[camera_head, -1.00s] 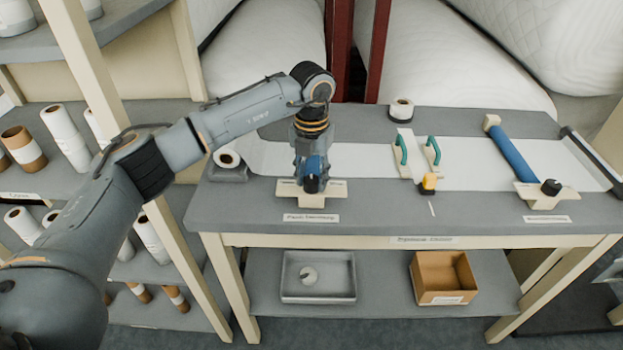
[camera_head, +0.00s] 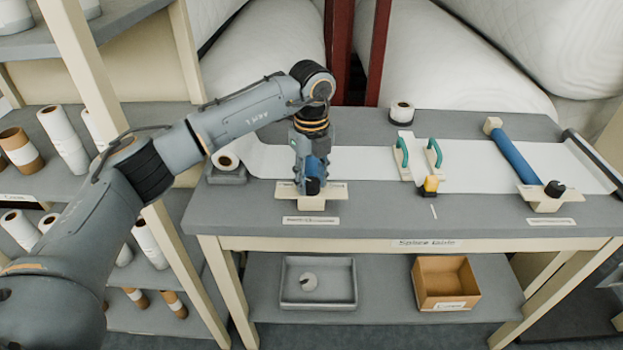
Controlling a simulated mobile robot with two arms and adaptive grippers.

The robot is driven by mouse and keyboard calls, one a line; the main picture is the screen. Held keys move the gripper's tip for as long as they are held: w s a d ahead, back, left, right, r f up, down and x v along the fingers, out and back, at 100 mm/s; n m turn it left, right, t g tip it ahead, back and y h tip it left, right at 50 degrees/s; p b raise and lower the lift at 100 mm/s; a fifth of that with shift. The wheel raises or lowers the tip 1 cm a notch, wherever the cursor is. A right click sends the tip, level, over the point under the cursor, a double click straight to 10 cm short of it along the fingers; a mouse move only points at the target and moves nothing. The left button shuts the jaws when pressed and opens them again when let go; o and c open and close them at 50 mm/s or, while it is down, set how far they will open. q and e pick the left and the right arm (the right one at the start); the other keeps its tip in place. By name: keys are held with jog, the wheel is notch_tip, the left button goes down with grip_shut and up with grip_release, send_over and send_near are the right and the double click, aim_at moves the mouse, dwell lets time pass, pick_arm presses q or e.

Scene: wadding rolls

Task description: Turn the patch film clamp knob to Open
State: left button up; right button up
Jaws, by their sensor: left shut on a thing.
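My left gripper (camera_head: 312,184) points down at the left part of the table, over a cream clamp block (camera_head: 331,190) at the near edge of the white film (camera_head: 364,162). It is shut on a small dark knob on that block; the gripper hides most of the knob, so its pointer direction cannot be told. A label (camera_head: 310,221) lies in front of the block, too blurred to read. A similar block (camera_head: 541,202) with a black knob (camera_head: 554,188) stands at the right end by a blue roller (camera_head: 512,154). My right gripper is not in view.
Green handles (camera_head: 402,153) and a yellow-and-black piece (camera_head: 430,186) stand mid-table. A small roll (camera_head: 401,111) stands at the back, another roll (camera_head: 226,160) at the left end. A grey tray (camera_head: 318,304) and a cardboard box (camera_head: 445,303) sit on the lower shelf. Rolls fill the left rack.

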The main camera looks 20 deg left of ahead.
aim_at(311, 182)
pick_arm(q)
jog(key=shift+n, duration=1.2)
jog(key=shift+r, duration=0.1)
jog(key=o, duration=1.2)
notch_tip(311, 182, up, 12)
jog(key=shift+f, duration=0.1)
